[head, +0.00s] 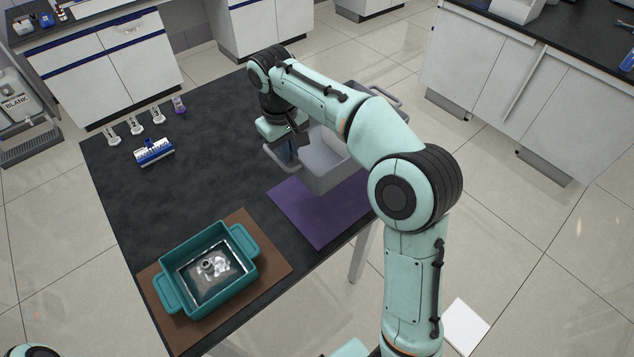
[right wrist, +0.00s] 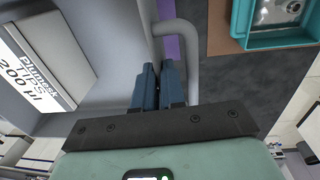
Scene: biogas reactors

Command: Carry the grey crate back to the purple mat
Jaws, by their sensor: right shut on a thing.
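The grey crate (head: 318,165) is in the middle of the head view, partly hidden behind my right arm. A white box of pipette tips (right wrist: 38,65) shows inside the crate in the wrist view. The purple mat (head: 312,218) lies on the dark table, and the crate covers its back part in the head view. A purple strip shows between crate wall and handle in the wrist view. I cannot tell whether the crate touches the mat. My left gripper is out of view.
A teal crate (head: 166,297) with shiny contents sits on a brown mat (head: 262,252) at the table's front. A blue-and-white rack (head: 153,151) and several small stands (head: 134,124) are at the left. The dark table (head: 190,190) is clear between them.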

